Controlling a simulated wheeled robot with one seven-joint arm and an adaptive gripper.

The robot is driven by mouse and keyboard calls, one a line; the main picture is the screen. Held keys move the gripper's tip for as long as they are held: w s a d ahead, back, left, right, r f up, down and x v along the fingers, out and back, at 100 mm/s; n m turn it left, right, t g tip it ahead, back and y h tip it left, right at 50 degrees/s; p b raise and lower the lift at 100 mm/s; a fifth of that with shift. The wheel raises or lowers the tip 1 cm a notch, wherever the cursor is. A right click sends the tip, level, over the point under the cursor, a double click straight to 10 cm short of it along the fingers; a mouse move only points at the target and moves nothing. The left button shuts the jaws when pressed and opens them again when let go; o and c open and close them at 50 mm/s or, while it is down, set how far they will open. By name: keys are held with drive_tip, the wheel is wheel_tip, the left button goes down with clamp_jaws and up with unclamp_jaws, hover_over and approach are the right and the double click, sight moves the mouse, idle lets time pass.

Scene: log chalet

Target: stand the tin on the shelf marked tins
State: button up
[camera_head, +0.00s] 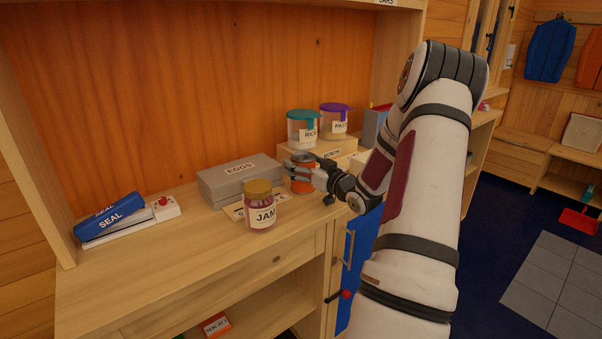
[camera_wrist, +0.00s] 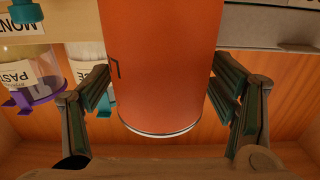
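The tin (camera_head: 302,182) is an orange cylinder with a pale metal rim, standing upright on the wooden counter beside the jam jar. It fills the middle of the wrist view (camera_wrist: 165,65), where things look upside down. My gripper (camera_head: 302,172) reaches it from the right, with one finger on each side of it. In the wrist view the finger pads (camera_wrist: 162,88) lie very close to the tin's sides; I cannot tell whether they press on it. No shelf label reading tins is legible.
A jam jar (camera_head: 262,208) stands in front of a grey eggs box (camera_head: 240,180). Rice (camera_head: 303,128) and pasta (camera_head: 336,122) jars stand on a box behind. Blue-and-white seal item (camera_head: 112,218) lies left. The counter front is clear. An orange-labelled box (camera_head: 216,325) sits on the shelf below.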

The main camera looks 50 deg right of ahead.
drive_tip(key=c, duration=1.4)
drive_tip(key=shift+r, duration=0.1)
